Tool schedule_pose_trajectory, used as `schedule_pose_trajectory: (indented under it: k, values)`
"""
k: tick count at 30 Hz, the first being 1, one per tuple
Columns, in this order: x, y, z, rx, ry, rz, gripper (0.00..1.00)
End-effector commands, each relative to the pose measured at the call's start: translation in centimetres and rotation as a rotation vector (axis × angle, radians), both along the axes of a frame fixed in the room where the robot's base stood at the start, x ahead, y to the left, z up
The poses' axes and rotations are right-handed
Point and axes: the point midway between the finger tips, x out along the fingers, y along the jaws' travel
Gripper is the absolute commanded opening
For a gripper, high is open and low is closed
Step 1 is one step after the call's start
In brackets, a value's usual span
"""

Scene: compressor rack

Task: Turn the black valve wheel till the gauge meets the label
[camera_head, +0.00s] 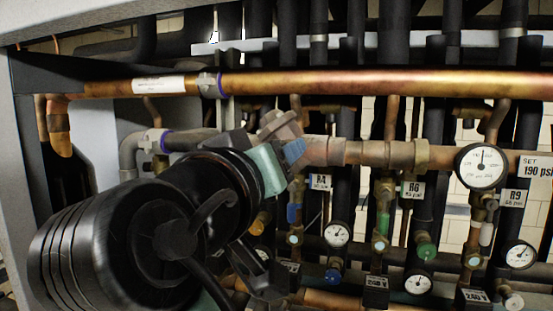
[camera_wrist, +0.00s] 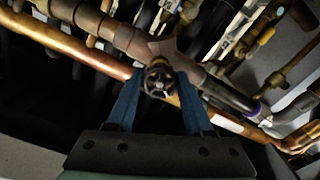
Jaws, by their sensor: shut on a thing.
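The black valve wheel (camera_wrist: 158,79) shows in the wrist view, between the two blue fingers of my gripper (camera_wrist: 160,84). My gripper is shut on it. In the head view my gripper (camera_head: 286,152) is at the valve body (camera_head: 279,126) on the copper pipe and hides the wheel. A large round white gauge (camera_head: 482,166) sits on the same pipe at the right. Its dark needle looks near upright, but the reading is too small to tell. The white label (camera_head: 537,172) beside it reads SET 190 psi and is cut by the picture edge.
A long copper pipe (camera_head: 370,83) runs across above the valve. Several black vertical pipes stand behind. Smaller gauges (camera_head: 337,234) and tags such as R6 (camera_head: 412,190) sit lower down. My black arm fills the lower left of the head view.

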Motion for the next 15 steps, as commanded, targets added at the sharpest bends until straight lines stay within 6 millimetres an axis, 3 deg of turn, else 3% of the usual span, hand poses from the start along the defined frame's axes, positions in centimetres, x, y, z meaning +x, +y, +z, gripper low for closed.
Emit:
schedule_pose_trajectory:
  k: [15]
  values:
    - [0.02,0.04,-0.03,-0.398,0.130,0.000,0.00]
